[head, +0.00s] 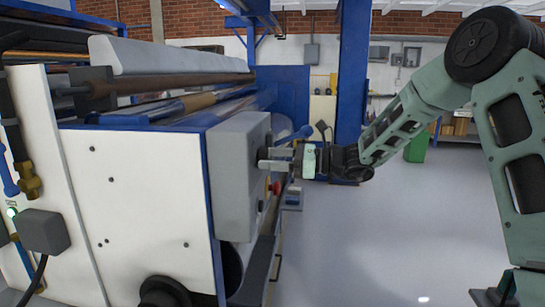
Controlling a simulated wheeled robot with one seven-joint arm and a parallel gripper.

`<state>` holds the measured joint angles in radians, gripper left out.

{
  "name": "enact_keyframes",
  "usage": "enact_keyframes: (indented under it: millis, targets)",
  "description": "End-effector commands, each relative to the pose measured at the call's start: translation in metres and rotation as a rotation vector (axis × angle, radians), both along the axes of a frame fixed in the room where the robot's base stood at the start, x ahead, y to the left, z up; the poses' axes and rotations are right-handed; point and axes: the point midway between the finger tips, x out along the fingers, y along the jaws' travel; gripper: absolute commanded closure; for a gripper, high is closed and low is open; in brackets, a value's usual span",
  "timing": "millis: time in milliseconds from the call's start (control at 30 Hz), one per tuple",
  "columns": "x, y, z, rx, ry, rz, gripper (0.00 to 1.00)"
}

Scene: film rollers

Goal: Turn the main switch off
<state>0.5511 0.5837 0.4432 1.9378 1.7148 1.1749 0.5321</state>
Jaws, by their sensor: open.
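A grey control box (235,180) is fixed to the end of the white and blue roller machine. My gripper (264,159) reaches in from the right, level with the box's right-hand face. Its two fingers are apart and point left at that face. A small dark part shows on the face by the fingertips; it may be the main switch, but the fingers partly cover it and I cannot tell its position. I cannot tell whether the fingers touch it. A red knob (275,187) sits just below my gripper.
The machine's long rollers (165,88) run away on the left. A blue pillar (351,85) stands behind my gripper. A green bin (417,147) stands farther back. The grey floor (375,240) on the right is clear. A grey box with a cable (43,231) is at lower left.

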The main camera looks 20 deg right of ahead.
Motion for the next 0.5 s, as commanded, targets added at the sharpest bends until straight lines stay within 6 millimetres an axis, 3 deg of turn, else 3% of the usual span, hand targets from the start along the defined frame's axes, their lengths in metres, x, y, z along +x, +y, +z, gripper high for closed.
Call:
enact_keyframes:
  millis: [300, 467, 500]
  targets:
    - [0.0015, 0.0022, -0.0004, 0.0, 0.0, 0.0, 0.32]
    - [0.0014, 0.0022, -0.0003, 0.0, 0.0, 0.0, 0.74]
    - [0.0014, 0.0021, -0.0003, 0.0, 0.0, 0.0, 0.77]
